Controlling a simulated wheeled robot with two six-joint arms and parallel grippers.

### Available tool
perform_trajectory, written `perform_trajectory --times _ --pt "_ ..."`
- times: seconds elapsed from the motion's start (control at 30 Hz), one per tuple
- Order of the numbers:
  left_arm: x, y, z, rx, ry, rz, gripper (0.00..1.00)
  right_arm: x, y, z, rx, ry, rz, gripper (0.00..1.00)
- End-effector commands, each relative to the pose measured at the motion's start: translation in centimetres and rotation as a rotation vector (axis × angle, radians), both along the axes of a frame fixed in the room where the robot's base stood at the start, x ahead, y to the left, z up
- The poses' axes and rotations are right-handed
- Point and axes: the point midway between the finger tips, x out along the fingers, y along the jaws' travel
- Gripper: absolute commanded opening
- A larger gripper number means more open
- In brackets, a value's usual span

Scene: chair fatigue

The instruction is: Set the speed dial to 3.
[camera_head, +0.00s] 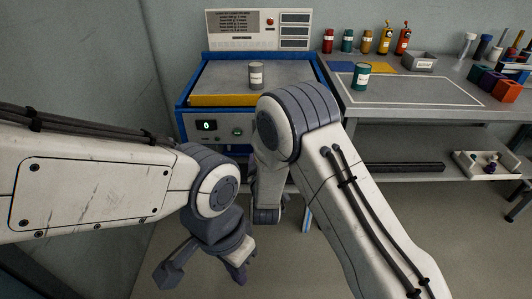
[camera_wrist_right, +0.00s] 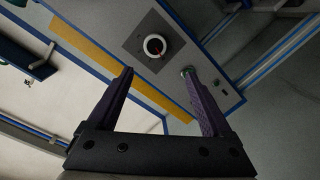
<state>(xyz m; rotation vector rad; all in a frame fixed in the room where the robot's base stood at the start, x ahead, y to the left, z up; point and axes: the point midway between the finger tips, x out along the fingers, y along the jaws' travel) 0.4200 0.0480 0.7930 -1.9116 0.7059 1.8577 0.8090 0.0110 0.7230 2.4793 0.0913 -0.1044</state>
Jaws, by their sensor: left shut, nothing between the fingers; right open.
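The speed dial, a round knob with a pale ring and a red mark (camera_wrist_right: 154,46), sits on a dark square plate in the right wrist view. Its numbers are too small to read. In the head view my right arm hides it. My right gripper (camera_wrist_right: 158,72) is open and empty, its fingertips apart and pointing towards the panel. The dial shows beyond the gap between them. I cannot tell whether a fingertip touches the panel. A green display (camera_head: 206,125) on the machine's front reads 0. My left gripper (camera_head: 239,274) is shut and empty, hanging low in front.
A green button (camera_head: 237,131) is on the same panel. A grey canister (camera_head: 256,75) stands on the machine top. A green canister (camera_head: 361,76) stands on the side bench (camera_head: 420,90).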

Motion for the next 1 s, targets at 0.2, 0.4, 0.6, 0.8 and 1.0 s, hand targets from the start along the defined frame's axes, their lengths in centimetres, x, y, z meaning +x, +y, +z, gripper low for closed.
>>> perform_trajectory --times 0.2,0.4,0.6,0.8,1.0 --pt "0.0 0.0 -1.5 -0.001 -0.001 0.000 0.00 0.7 -1.1 -1.7 -0.061 -0.099 -0.040 0.84" --pt "0.0 0.0 -1.8 -0.001 -0.001 0.000 0.00 3.6 -1.2 -1.6 -0.060 -0.103 -0.042 0.84" --pt "0.0 0.0 -2.3 -0.001 -0.001 0.000 0.00 7.3 -1.2 -1.6 -0.060 -0.102 -0.041 0.84" --pt "0.0 0.0 -2.6 0.000 0.000 0.000 0.00 9.9 -1.1 -1.6 -0.061 -0.101 -0.039 0.84" --pt "0.0 0.0 -2.7 0.000 0.000 0.000 0.00 10.7 -1.1 -1.5 -0.061 -0.098 -0.038 0.84"
